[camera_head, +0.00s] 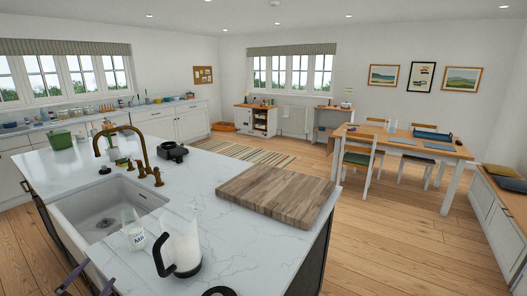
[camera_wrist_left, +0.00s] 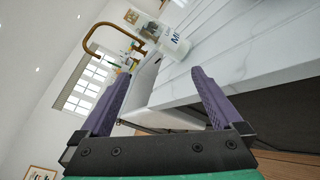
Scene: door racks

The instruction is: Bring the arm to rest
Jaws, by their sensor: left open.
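My left gripper (camera_head: 88,281) shows at the lower left edge of the head view, just in front of the sink's front side. Its two purple fingers also show in the left wrist view (camera_wrist_left: 163,80), spread wide with nothing between them. The gripper is open and empty. A clear bottle or glass with dark lettering (camera_head: 133,232) stands on the counter beyond the fingers, apart from them; it also shows in the left wrist view (camera_wrist_left: 174,42). Most of my left arm is out of frame. My right gripper is not in view.
The white marble island (camera_head: 240,250) holds a white sink (camera_head: 105,210), a brass faucet (camera_head: 130,150), a clear jug with a black handle (camera_head: 185,248) and a wooden board (camera_head: 278,193). The island's edge is close to my left fingers. Open wooden floor (camera_head: 400,250) lies to the right.

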